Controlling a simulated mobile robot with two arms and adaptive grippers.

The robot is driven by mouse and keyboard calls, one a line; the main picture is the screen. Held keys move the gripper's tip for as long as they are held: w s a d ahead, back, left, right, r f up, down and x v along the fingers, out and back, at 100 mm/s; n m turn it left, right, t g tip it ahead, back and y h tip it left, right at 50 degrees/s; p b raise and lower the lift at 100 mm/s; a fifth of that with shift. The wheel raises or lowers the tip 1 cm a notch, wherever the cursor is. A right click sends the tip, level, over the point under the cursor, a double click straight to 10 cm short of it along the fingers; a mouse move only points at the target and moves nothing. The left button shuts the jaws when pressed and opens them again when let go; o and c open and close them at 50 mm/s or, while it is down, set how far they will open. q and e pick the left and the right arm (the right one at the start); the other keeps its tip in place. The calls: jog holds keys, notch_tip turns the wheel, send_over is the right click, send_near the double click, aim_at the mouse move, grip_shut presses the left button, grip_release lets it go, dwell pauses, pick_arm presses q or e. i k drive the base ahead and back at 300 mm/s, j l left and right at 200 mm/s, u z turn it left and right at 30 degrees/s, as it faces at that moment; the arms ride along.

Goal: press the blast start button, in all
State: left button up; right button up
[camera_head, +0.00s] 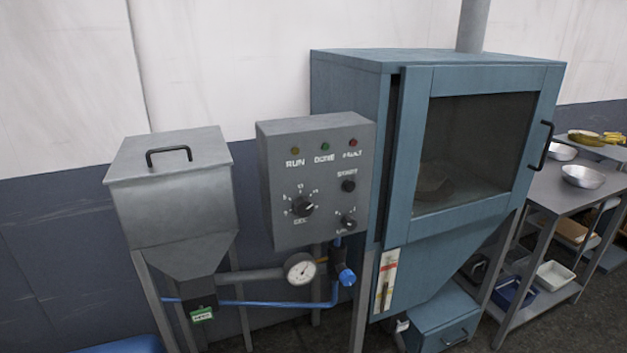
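A grey control box (314,180) stands in the middle of the head view. A row of small lamps labelled RUN, DONE and FAULT runs along its top. Below the lamps at the right is a dark round button (348,186) with a small label above it that seems to read START. A large dial knob (302,206) is at the lower left of the panel, and a smaller knob (348,222) is below the button. The blue blast cabinet (470,140) stands right of the box with its windowed door closed. Neither of my grippers shows.
A grey hopper (170,190) with a black-handled lid stands at left. A pressure gauge (300,269), a blue valve (346,276) and a blue hose are below the box. A metal table (560,200) with bowls stands at right. The space before the panel looks clear.

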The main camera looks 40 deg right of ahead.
aim_at(347, 185)
jog(key=z, duration=1.3)
